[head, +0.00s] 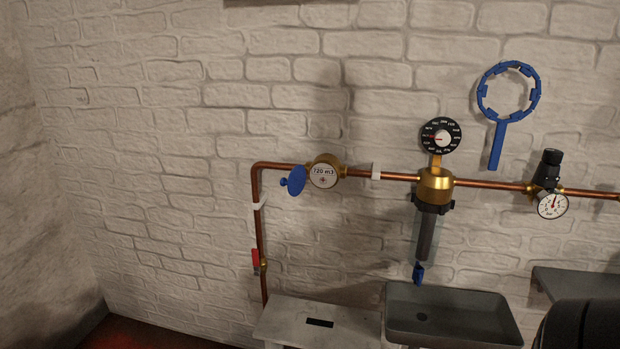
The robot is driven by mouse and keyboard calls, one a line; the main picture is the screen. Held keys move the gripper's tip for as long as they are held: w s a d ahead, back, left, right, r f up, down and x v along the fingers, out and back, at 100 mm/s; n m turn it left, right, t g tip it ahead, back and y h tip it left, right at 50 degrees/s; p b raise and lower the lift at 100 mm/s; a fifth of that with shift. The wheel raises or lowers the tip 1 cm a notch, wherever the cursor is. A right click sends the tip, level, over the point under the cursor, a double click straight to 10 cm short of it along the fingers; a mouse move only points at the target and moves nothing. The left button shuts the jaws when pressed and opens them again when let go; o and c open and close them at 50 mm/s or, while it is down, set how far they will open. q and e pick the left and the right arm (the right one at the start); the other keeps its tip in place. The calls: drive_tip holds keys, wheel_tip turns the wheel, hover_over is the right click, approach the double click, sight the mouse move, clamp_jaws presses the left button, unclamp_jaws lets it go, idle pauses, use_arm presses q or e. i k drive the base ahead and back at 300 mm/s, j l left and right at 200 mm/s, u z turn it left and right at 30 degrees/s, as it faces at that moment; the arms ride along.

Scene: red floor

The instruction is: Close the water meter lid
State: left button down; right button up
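The water meter (323,173) is a round brass body on the copper pipe, with a white face reading "720 m3". Its blue lid (296,180) stands open at the left side of the meter, swung out so the face is uncovered. A small blue knob sticks out from the lid's left side. Neither of my grippers shows in the head view.
A copper pipe (395,176) runs along the white brick wall. A brass filter (435,185), a blue ring wrench (495,115) and a pressure gauge (552,205) are to the right. A grey basin (450,322) and a stool (285,318) stand below.

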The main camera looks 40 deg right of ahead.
sight(296, 182)
drive_tip(key=i+j+z, duration=0.1)
drive_tip(key=z, duration=0.3)
drive_tip(key=i+j+z, duration=0.15)
drive_tip(key=z, duration=0.3)
drive_tip(key=i+j+z, duration=0.2)
drive_tip(key=z, duration=0.2)
